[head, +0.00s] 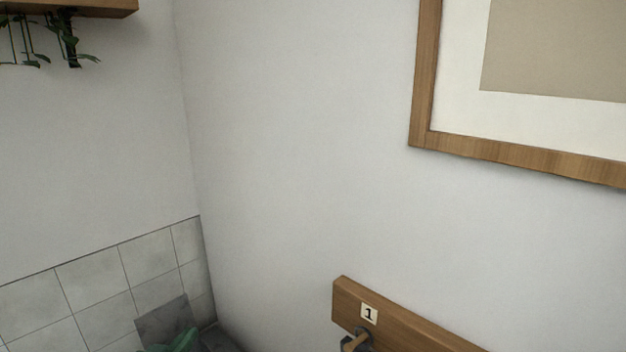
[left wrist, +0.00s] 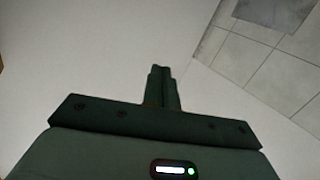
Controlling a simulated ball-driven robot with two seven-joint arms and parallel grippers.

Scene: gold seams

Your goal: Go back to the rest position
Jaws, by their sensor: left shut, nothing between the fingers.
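My left gripper (left wrist: 160,72) shows in the left wrist view. Its two dark green fingers are together, with nothing between them. They point at a plain pale wall and touch nothing that I can make out. In the head view, a small green shape at the bottom edge, left of the middle, looks like part of my left arm or gripper, but most of it is cut off. My right gripper is in neither view.
A wooden rail (head: 405,322) with a "1" label (head: 369,313) and a hook (head: 356,341) is at lower right. A framed picture (head: 520,155) hangs above. A shelf (head: 70,6) with a hanging plant (head: 72,50) is upper left. Grey tiles (head: 90,285) line the lower left wall.

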